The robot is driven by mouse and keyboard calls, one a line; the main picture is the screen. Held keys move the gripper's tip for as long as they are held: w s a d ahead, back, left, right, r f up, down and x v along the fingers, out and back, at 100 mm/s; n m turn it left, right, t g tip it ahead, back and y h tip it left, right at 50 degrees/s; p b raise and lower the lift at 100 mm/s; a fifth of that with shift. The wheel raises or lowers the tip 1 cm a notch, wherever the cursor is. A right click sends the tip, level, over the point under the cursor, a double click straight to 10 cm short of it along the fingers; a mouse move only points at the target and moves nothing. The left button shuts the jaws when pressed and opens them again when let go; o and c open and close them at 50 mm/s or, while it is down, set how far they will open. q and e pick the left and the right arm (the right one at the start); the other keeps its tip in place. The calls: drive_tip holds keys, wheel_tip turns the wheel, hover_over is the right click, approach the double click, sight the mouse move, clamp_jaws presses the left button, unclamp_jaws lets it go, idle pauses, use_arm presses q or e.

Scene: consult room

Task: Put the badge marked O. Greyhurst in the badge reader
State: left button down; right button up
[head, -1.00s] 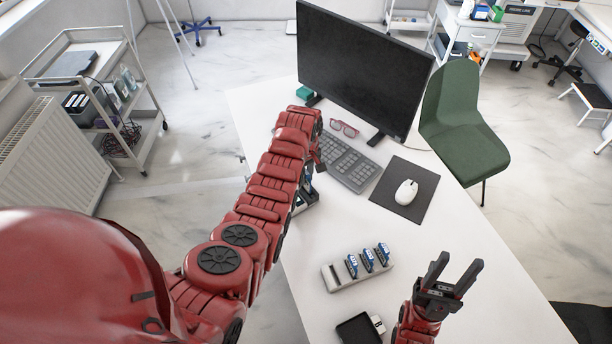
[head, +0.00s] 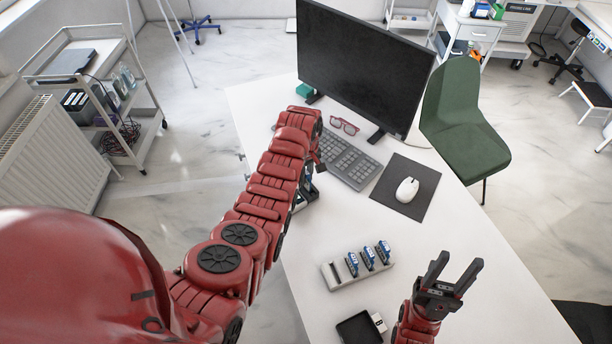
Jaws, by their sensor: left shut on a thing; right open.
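My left gripper (head: 308,184) is low over the left part of the desk, mostly hidden behind my own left arm. It is shut on a badge, of which little shows; its name cannot be read. Just under and beside it is a small device (head: 312,197), which looks like the badge reader, partly covered by the arm. Whether the badge touches it or is inside it cannot be told. A pale rack (head: 345,283) holds three upright blue-and-white badges (head: 368,258), with an empty slot at its left end. My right gripper (head: 452,278) is open and empty, right of the rack.
A keyboard (head: 347,162), red glasses (head: 344,126), a monitor (head: 362,70) and a mouse (head: 407,189) on a dark mat (head: 424,178) stand farther back. A black tray (head: 356,330) lies at the front. The right part of the desk is bare.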

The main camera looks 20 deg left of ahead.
use_arm(q)
drive_tip(key=shift+f, duration=0.25)
drive_tip(key=shift+f+b, duration=0.35)
drive_tip(key=shift+b, duration=0.05)
drive_tip(key=shift+f, duration=0.15)
drive_tip(key=shift+c, duration=2.4)
unclamp_jaws()
drive_tip(key=shift+r+p, duration=1.05)
drive_tip(key=shift+r, duration=1.3)
drive_tip(key=shift+r+p, duration=0.35)
drive_tip(key=shift+r, duration=0.85)
